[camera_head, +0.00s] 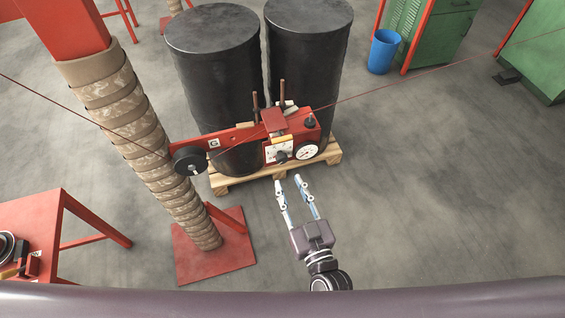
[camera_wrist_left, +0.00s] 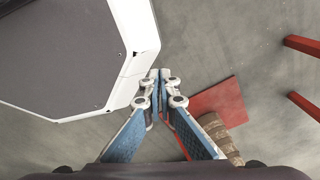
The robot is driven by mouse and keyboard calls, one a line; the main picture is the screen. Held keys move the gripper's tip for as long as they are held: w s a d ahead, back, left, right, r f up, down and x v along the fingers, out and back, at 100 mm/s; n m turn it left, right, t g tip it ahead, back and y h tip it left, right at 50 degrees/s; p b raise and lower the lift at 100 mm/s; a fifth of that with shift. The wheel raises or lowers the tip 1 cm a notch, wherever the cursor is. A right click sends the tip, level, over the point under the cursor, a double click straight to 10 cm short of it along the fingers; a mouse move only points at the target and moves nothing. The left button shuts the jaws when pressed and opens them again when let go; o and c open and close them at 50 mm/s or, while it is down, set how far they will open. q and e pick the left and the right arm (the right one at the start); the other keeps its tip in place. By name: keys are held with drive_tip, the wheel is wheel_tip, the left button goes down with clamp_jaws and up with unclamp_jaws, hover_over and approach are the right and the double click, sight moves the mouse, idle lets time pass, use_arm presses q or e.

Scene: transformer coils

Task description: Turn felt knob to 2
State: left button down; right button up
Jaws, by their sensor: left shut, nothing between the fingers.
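A red wire-tension device (camera_head: 243,136) spans the space in front of two black drums in the head view. Its white panel (camera_head: 279,149) carries a dark knob (camera_head: 282,157), and a round white dial (camera_head: 307,152) sits to the right. A small black knob (camera_head: 310,122) stands on top at the right end. I cannot read any label or number, so I cannot tell which is the felt knob. My right gripper (camera_head: 289,181) is open and empty, a little below the panel in the picture. My left gripper (camera_wrist_left: 160,77) shows only in the left wrist view, shut and empty, away from the device.
Two black drums (camera_head: 212,75) stand on a wooden pallet (camera_head: 237,184) behind the device. A wrapped column (camera_head: 150,140) on a red base plate (camera_head: 214,260) stands left. A thin wire crosses the scene. A blue bin (camera_head: 383,52) stands at the back.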

sight(283, 161)
drive_tip(key=x, duration=0.4)
drive_tip(key=r+x, duration=0.1)
drive_tip(key=x, duration=0.1)
drive_tip(key=shift+w+d+r+p, duration=0.1)
drive_tip(key=shift+w+d+p, duration=0.1)
drive_tip(key=shift+w+p, duration=0.2)
drive_tip(key=shift+w+a, duration=0.15)
drive_tip(key=shift+w, duration=0.3)
use_arm(q)
drive_tip(key=shift+s+r, duration=0.2)
drive_tip(key=shift+r, duration=0.1)
use_arm(e)
drive_tip(key=shift+w, duration=0.1)
use_arm(q)
drive_tip(key=shift+w, duration=0.1)
use_arm(e)
clamp_jaws()
use_arm(q)
drive_tip(key=shift+w+d, duration=0.1)
